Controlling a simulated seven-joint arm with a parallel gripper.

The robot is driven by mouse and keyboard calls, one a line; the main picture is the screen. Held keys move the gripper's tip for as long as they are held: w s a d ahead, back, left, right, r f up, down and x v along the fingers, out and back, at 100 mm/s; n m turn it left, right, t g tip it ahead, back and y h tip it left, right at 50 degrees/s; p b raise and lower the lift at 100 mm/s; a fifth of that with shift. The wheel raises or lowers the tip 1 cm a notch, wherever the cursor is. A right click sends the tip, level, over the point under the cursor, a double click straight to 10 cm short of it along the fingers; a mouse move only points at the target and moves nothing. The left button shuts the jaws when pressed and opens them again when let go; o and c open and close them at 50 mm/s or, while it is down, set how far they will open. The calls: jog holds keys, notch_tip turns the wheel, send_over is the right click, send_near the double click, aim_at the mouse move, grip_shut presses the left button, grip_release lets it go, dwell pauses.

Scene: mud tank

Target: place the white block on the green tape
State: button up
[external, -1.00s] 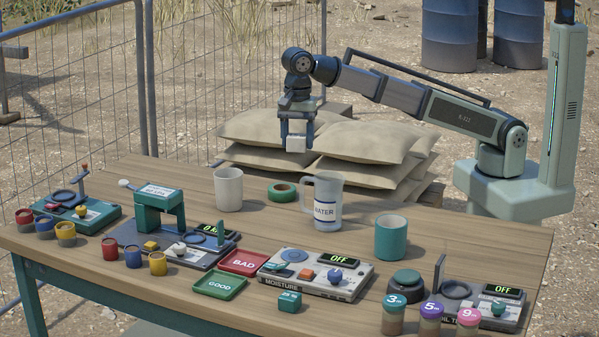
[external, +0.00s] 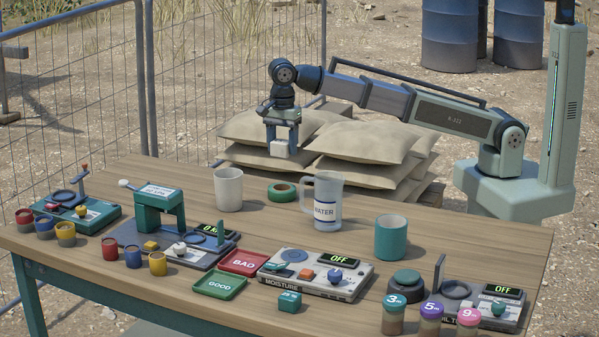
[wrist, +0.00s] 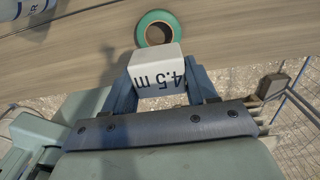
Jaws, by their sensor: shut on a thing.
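The white block (external: 279,149) is held between the fingers of my gripper (external: 281,143), up in the air above the far side of the table. In the wrist view the white block (wrist: 158,68) carries the label "4.5 m", and the fingers of my gripper (wrist: 156,84) are shut on its sides. The roll of green tape (external: 282,197) lies flat on the table between the white mug and the water pitcher. In the wrist view the green tape (wrist: 144,32) shows just beyond the block, which hides part of its near edge.
The white mug (external: 228,189) stands left of the tape and the water pitcher (external: 325,203) close on its right. A teal mug (external: 391,237) is further right. Testing devices, trays and small jars fill the front of the wooden table (external: 460,230). Stacked sandbags (external: 350,140) lie behind it.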

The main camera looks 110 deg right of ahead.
aim_at(283, 187)
jog(key=shift+f, duration=4.65)
jog(key=o, duration=1.1)
jog(key=shift+f, duration=0.15)
jog(key=shift+c, duration=0.2)
notch_tip(283, 187, up, 12)
jog(key=shift+r, duration=0.15)
